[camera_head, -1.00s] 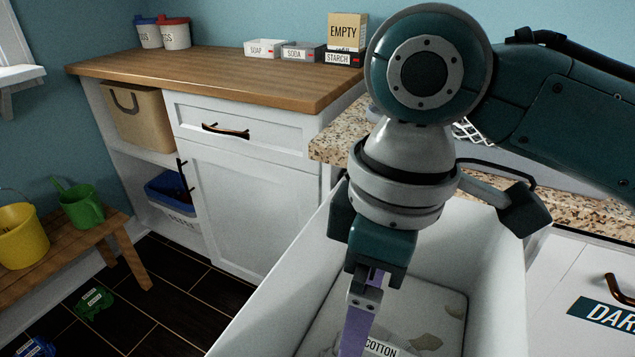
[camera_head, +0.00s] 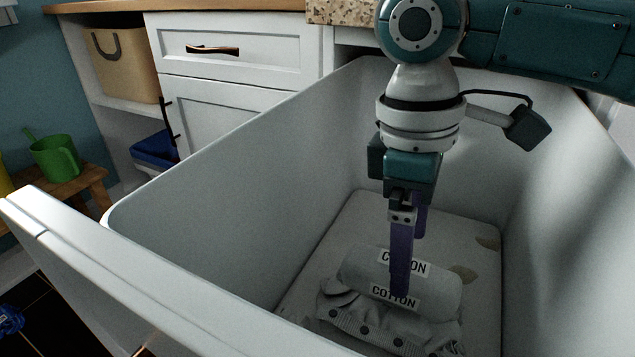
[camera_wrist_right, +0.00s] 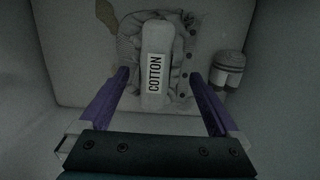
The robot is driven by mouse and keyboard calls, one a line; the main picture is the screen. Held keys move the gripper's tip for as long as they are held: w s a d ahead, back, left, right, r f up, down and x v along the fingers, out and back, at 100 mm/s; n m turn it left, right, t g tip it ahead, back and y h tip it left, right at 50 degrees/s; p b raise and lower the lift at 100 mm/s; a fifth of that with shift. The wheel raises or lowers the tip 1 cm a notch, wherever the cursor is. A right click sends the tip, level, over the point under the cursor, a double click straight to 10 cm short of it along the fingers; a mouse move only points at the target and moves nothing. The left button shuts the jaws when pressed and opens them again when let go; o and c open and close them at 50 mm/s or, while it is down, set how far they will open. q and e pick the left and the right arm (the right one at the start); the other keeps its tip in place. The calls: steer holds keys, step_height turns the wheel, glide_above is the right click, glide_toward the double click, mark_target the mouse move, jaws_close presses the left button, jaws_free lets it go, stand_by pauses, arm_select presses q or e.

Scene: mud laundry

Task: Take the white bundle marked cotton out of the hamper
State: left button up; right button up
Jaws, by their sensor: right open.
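The white bundle marked cotton (camera_head: 445,290) lies low inside the white hamper (camera_head: 215,220). It looks like a roll over crumpled cloth with dark buttons, with two COTTON labels in the head view. My right gripper (camera_head: 408,265) points down into the hamper with its purple fingers open. In the right wrist view, the bundle (camera_wrist_right: 155,38) lies between and beyond the open fingers of my right gripper (camera_wrist_right: 159,74). The fingers partly cover the bundle in the head view, and I cannot tell whether they touch it. My left gripper is not in view.
The hamper's tall walls surround my right gripper. A small banded cylinder (camera_wrist_right: 228,70) shows right of the bundle in the wrist view. White cabinets (camera_head: 235,70) with a tan basket (camera_head: 122,65) stand behind. A green watering can (camera_head: 55,157) sits on a bench at left.

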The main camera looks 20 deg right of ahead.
mark_target(429, 322)
steer(key=f+b, duration=0.2)
steer(key=f, duration=0.1)
steer(key=f+b, duration=0.1)
steer(key=f, duration=0.1)
steer(key=shift+w+d, duration=0.15)
steer(key=shift+w, duration=0.2)
steer(key=shift+f, duration=0.15)
steer(key=shift+s, duration=0.1)
steer(key=shift+f+p, duration=0.1)
steer(key=shift+p, duration=0.25)
steer(key=shift+c, duration=0.2)
jaws_close()
stand_by(0.4)
